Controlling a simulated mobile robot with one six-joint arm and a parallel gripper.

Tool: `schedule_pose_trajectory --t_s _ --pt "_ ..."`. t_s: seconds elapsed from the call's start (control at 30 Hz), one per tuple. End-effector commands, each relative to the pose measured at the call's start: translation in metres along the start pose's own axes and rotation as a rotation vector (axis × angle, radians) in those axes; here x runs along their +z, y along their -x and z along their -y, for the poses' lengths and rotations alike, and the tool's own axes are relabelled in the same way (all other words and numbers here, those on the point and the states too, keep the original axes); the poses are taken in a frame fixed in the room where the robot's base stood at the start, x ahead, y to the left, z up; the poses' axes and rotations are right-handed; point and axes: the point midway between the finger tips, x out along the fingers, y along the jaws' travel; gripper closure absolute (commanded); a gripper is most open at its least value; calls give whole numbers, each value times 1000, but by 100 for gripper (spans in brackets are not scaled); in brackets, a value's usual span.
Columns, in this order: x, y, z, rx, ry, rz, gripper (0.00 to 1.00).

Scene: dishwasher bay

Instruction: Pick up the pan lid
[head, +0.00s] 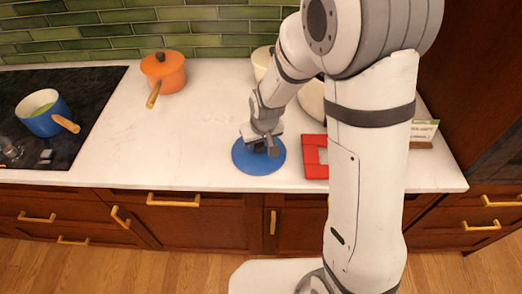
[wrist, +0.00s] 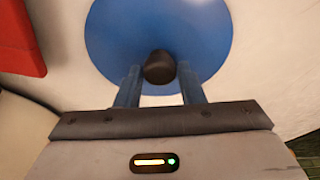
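The pan lid is a blue disc (head: 250,160) lying on the white counter, with a dark round knob at its middle. It also shows in the wrist view (wrist: 195,25), where the dark knob (wrist: 159,67) stands up from it. My gripper (head: 265,148) is low over the lid in the head view. In the wrist view its two fingers (wrist: 158,87) are apart, one on each side of the knob, with a gap on both sides. I cannot tell whether the fingertips reach down around the knob. The lid rests flat.
A red object (head: 315,158) lies just right of the lid. Pale bowls stand partly hidden behind my arm. An orange lidded pot (head: 168,72) stands at the back left, and a blue pot (head: 45,114) is on the dark cooktop (head: 85,100). The counter left of the lid is clear.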

Motion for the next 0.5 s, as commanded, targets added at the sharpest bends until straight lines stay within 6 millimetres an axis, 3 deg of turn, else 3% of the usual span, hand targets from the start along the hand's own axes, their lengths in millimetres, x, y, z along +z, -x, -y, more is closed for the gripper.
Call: schedule_pose_trajectory --t_s 0.37,0.5 --pt "0 0 0 0 1 0 96" --pt "0 0 0 0 1 -1 96"
